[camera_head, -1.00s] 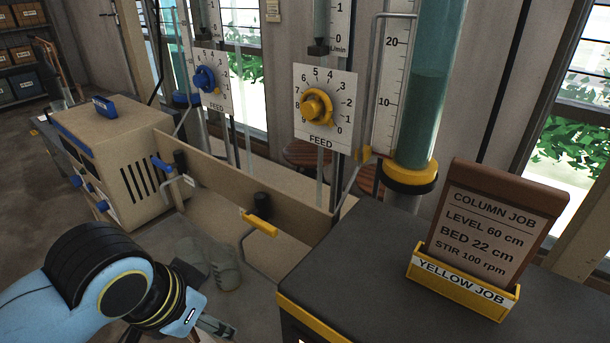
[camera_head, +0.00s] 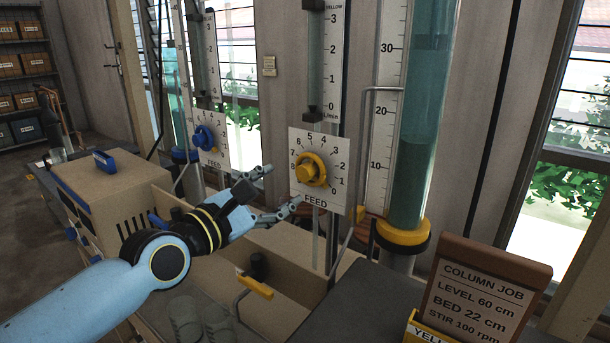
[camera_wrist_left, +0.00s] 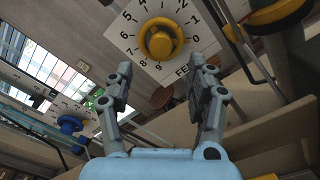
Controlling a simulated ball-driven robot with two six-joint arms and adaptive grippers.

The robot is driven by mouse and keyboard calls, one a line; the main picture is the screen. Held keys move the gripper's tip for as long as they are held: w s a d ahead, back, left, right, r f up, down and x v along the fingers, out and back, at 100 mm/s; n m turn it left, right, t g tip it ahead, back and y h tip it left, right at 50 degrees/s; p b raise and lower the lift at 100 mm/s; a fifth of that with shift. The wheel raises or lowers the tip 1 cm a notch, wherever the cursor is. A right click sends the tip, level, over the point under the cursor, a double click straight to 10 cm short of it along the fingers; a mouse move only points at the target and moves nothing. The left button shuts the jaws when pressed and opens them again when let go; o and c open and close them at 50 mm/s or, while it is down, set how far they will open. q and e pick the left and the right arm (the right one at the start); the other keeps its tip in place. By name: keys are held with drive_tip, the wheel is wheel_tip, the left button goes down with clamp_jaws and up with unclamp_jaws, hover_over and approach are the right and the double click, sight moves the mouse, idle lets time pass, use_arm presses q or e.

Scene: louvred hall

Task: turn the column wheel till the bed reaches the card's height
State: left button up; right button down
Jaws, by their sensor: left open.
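The yellow wheel (camera_head: 311,169) sits on a white FEED dial plate (camera_head: 334,143) numbered from 0 upward. Behind it stands the column (camera_head: 424,85) of teal liquid with a darker bed (camera_head: 412,185) at its bottom. The bed's top lies between the 10 and 20 marks of the scale (camera_head: 383,120). The card (camera_head: 478,290) reads LEVEL 60 cm, BED 22 cm, STIR 100 rpm. My left gripper (camera_head: 283,186) is open and empty, just left of the wheel, apart from it. In the left wrist view the wheel (camera_wrist_left: 160,40) shows beyond the spread fingertips. My right gripper is out of view.
A second FEED dial with a blue wheel (camera_head: 204,138) is at left. A beige box (camera_head: 98,190) and panel stand below it. A yellow-handled lever (camera_head: 255,286) is under the yellow wheel.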

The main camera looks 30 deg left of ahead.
sight(302, 173)
use_arm(q)
drive_tip(key=w+b, duration=0.1)
drive_tip(key=w, duration=0.1)
drive_tip(key=w+b, duration=0.1)
drive_tip(key=w, duration=0.1)
drive_tip(key=w+d+b, duration=0.1)
drive_tip(key=w+b, duration=0.1)
drive_tip(key=w, duration=0.1)
drive_tip(key=shift+f, duration=0.2)
drive_tip(key=shift+r, duration=0.15)
drive_tip(key=shift+w+d+r, duration=0.1)
drive_tip(key=shift+w+r, duration=0.1)
drive_tip(key=shift+w, duration=0.3)
drive_tip(key=shift+w, duration=0.1)
